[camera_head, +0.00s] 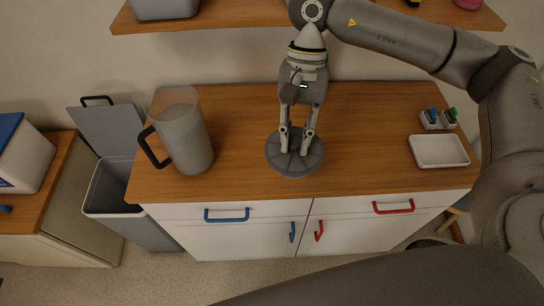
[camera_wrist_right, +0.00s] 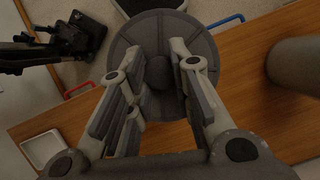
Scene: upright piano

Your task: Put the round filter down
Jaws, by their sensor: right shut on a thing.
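The round filter (camera_head: 312,163) is a dark grey disc with radial lines and a small central knob. It is over the front middle of the wooden counter (camera_head: 243,120). My right gripper (camera_head: 294,148) points down and is shut on its knob. The wrist view shows the filter (camera_wrist_right: 125,45) lying flat across the fingers, with the right gripper (camera_wrist_right: 158,68) on either side of the knob. I cannot tell whether its underside touches the counter or is slightly above it.
A grey jug (camera_head: 185,140) stands left of the filter. A white tray (camera_head: 438,151) and small blue and green-topped items (camera_head: 438,119) are at the right. An open bin (camera_head: 110,185) stands left of the counter. A shelf (camera_head: 230,16) is above. Counter around the filter is clear.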

